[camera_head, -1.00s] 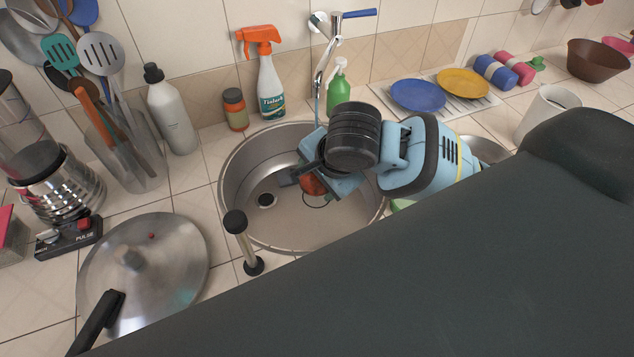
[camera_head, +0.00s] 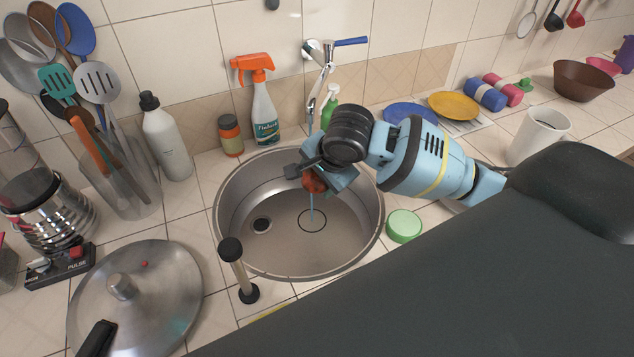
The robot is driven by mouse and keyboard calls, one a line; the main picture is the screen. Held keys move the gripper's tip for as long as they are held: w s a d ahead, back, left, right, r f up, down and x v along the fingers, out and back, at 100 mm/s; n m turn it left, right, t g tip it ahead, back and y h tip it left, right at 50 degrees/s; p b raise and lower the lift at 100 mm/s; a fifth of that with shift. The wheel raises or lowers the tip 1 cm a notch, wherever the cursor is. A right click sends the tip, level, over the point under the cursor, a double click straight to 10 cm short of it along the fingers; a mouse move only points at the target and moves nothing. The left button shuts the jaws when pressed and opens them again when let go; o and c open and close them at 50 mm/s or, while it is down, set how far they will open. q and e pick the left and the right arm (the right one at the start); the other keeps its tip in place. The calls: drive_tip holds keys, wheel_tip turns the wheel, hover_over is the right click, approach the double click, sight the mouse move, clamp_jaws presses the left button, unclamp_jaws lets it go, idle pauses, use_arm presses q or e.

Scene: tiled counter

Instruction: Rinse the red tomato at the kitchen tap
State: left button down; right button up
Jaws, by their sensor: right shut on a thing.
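The red tomato (camera_head: 314,181) is between the fingers of my right gripper (camera_head: 312,174), over the round steel sink (camera_head: 235,205). The gripper is shut on it and partly hides it. The kitchen tap (camera_head: 318,78) stands behind the sink with its blue lever (camera_head: 350,42) pointing right. A thin bluish stream of water (camera_head: 311,212) shows just below the tomato and falls to the sink floor. The wrist hides whether the stream touches all of the tomato. My left gripper is not in view.
A green round sponge (camera_head: 404,226) lies at the sink's right edge. A spray bottle (camera_head: 264,110) and an orange jar (camera_head: 230,137) stand behind the sink. A pot lid (camera_head: 165,285) lies at front left. A dark-knobbed post (camera_head: 238,270) stands at the sink's front-left rim.

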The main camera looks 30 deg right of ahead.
drive_tip(key=shift+w+d+f, duration=0.2)
drive_tip(key=shift+w+d, duration=0.5)
drive_tip(key=shift+w, duration=0.35)
drive_tip(key=shift+s+d, duration=0.1)
drive_tip(key=shift+d, duration=0.05)
drive_tip(key=shift+s+d, duration=0.25)
drive_tip(key=shift+d, duration=0.15)
drive_tip(key=shift+s+a, duration=0.1)
drive_tip(key=s+a, duration=0.4)
drive_tip(key=s, duration=0.2)
drive_tip(key=shift+s+a, duration=0.2)
drive_tip(key=shift+a, duration=0.05)
idle(0.6)
idle(1.3)
